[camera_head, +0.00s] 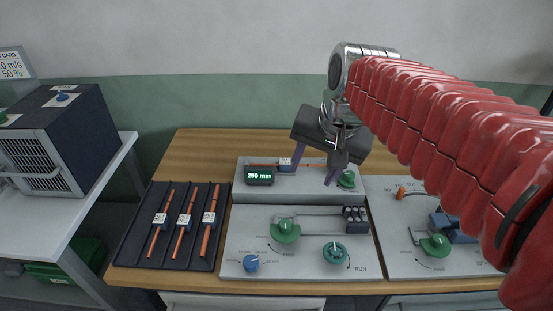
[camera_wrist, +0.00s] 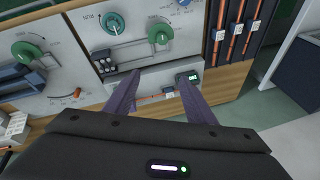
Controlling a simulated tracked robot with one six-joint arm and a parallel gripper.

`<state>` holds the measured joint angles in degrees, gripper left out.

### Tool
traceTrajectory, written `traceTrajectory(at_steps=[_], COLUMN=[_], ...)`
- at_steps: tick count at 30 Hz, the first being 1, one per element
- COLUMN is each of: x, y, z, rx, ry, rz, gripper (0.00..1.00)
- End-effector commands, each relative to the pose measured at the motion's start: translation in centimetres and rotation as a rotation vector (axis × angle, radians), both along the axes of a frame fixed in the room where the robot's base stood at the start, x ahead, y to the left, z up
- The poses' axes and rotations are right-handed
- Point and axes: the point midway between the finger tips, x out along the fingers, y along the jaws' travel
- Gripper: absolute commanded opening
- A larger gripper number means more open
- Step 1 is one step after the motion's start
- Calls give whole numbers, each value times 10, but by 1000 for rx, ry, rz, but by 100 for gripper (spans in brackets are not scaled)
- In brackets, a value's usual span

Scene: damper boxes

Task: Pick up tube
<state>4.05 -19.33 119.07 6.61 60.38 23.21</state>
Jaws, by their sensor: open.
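An orange tube (camera_head: 319,165) with a blue and white collar (camera_head: 285,164) lies crosswise on the raised grey block at the back of the bench. In the wrist view, part of this tube (camera_wrist: 151,98) shows between my fingers. My gripper (camera_head: 311,177) is open and empty, tilted above the block, with its purple fingers spread. Both fingers show in the wrist view (camera_wrist: 161,75). I cannot tell their exact height above the tube. Several more tubes (camera_head: 184,222) with collars lie side by side in a black slotted tray (camera_head: 119,251) at the left.
A small display (camera_head: 259,177) reads 290 mm. The grey panel (camera_head: 300,266) in front carries green knobs (camera_head: 285,231), a blue knob (camera_head: 251,263) and a black block (camera_head: 354,219). Another panel (camera_head: 405,262) stands at right. A dark box (camera_head: 62,140) sits on the white table (camera_head: 92,200).

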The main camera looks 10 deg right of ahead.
Motion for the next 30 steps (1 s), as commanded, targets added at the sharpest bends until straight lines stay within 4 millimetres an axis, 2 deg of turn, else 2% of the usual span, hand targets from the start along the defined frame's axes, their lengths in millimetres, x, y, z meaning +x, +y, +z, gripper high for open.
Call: traceTrajectory(at_steps=[8, 16, 30], x=[54, 106, 192], y=[-4, -9, -23], z=[7, 6, -18], rx=[101, 196, 342], ry=[71, 142, 278], rz=[-180, -357, -660], gripper=[50, 50, 50])
